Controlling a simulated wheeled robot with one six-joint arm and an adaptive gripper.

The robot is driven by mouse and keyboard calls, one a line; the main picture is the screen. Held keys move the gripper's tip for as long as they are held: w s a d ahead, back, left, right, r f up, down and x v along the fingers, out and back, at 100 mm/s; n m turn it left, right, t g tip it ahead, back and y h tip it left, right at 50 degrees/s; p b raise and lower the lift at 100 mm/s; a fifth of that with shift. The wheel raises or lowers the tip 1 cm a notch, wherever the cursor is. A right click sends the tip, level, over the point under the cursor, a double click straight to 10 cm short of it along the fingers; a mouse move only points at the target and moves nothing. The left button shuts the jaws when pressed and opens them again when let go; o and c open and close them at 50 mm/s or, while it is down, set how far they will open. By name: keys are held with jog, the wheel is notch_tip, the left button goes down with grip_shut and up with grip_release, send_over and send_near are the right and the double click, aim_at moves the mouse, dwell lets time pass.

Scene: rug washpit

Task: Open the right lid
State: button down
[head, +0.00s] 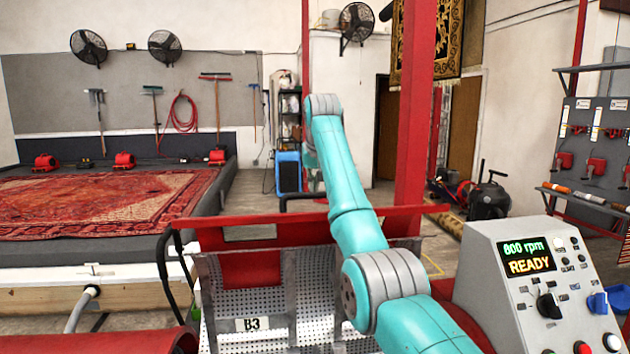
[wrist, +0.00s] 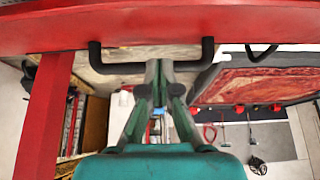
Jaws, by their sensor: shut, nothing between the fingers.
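A red panel (head: 205,224) with a black bar handle (head: 300,196) along its far edge stands in front of me in the head view; I take it for the right lid. In the wrist view the red panel (wrist: 150,22) crosses the top, with the black handle (wrist: 120,69) under its edge. My gripper (wrist: 158,66) is shut and empty, its fingertips at the middle of the handle. I cannot tell whether they touch it. In the head view my arm hides part of the handle, and my fingers are hidden.
A red post (head: 413,120) rises behind my arm. A rug (head: 95,200) lies on a low platform at left.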

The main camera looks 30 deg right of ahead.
aim_at(315, 218)
jog(key=x, duration=0.5)
jog(key=shift+w+f, duration=0.15)
jog(key=shift+f, duration=0.3)
jog(key=shift+s+a+f, duration=0.1)
jog(key=shift+s+a, duration=0.1)
jog(key=shift+s, duration=0.4)
jog(key=shift+s+a+f, duration=0.1)
jog(key=shift+s+a, duration=0.05)
jog(key=shift+s, duration=0.5)
jog(key=shift+s+a+f, duration=0.1)
jog(key=shift+s+a, duration=0.1)
jog(key=shift+s, duration=0.4)
